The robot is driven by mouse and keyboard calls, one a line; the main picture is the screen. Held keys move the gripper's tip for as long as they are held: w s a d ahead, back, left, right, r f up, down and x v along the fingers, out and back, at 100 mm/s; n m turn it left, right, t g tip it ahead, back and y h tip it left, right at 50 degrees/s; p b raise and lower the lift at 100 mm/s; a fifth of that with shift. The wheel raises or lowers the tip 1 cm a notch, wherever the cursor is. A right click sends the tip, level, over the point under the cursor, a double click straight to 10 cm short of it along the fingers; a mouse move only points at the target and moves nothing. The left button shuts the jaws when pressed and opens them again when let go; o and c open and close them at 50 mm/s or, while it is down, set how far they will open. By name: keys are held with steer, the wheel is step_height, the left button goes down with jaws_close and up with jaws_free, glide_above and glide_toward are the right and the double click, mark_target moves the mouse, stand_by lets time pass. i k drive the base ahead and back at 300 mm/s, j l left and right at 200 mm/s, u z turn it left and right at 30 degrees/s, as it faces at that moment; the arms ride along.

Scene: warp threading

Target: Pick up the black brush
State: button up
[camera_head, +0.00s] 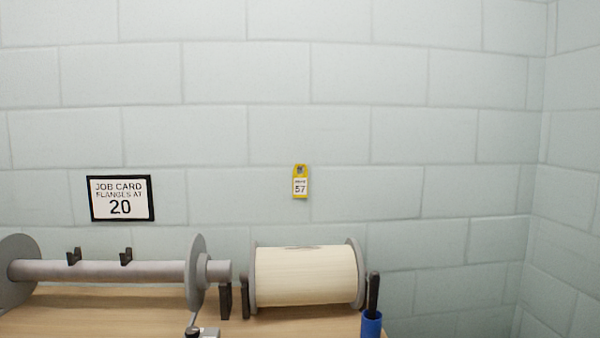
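A dark upright handle (374,290) stands in a blue cup (371,325) at the right end of the wooden table, just right of the cream spool. It may be the black brush; its lower part is hidden inside the cup, and no bristles show. The bottom of the cup is cut off by the lower picture edge. My gripper is not in view.
A wooden table (90,318) runs along the bottom left. On it are a grey flanged roller (110,271), a cream wound spool (305,276) and dark supports (225,300). A job card (121,198) and a yellow tag (300,182) hang on the block wall.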

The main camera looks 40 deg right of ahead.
mark_target(374, 276)
steer(key=z, duration=1.4)
